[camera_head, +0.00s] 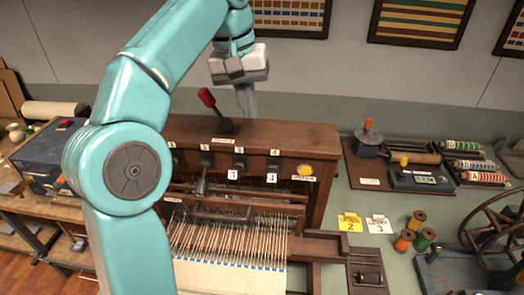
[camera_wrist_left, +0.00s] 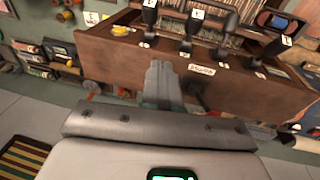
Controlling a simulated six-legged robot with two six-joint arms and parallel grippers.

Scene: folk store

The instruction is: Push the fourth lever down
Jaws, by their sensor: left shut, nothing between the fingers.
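A brown wooden loom (camera_head: 320,150) has a row of dark levers with number labels on its front. The fourth lever (camera_head: 274,164) is beside the yellow button (camera_head: 305,170); in the wrist view the dark lever nearest the yellow button is at the upper left (camera_wrist_left: 150,18). The second lever (camera_head: 202,181) looks longer and hangs lower than the others. My left gripper (camera_head: 247,112) is shut and empty above the loom's top, left of the fourth lever and apart from it. In the wrist view its closed fingertips (camera_wrist_left: 160,66) point toward the levers. My right gripper is not in view.
A red-handled lever (camera_head: 207,98) stands on the loom's top, left of my gripper. Below the levers are threads and woven cloth (camera_head: 228,278). On the green table to the right are yellow and white number cards (camera_head: 350,222), spools (camera_head: 418,219) and a wooden wheel (camera_head: 497,222).

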